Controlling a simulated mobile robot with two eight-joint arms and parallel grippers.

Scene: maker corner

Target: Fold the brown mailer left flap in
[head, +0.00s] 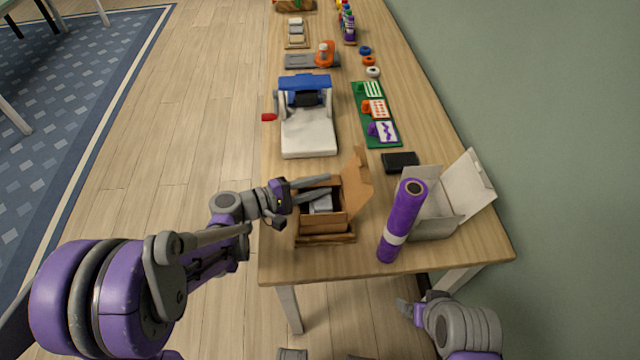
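The brown mailer (346,221) is an open cardboard box near the front of the wooden table. Its lid (358,187) stands up on the right side. A grey item (321,205) lies inside. My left gripper (328,184) reaches in from the left over the far left part of the box. Its two fingers look apart, with nothing clear between them. The gripper hides the left edge, so I cannot tell how the left flap lies or whether a finger touches it. My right gripper (412,305) is low beside the table's front edge, partly cut off, its fingers unclear.
A purple roll (401,222) stands right of the mailer, before an open white box (439,215). A black block (400,162) lies behind. A blue and white machine (308,134) and a green card board (366,113) are farther back. The table's left edge (266,215) is close.

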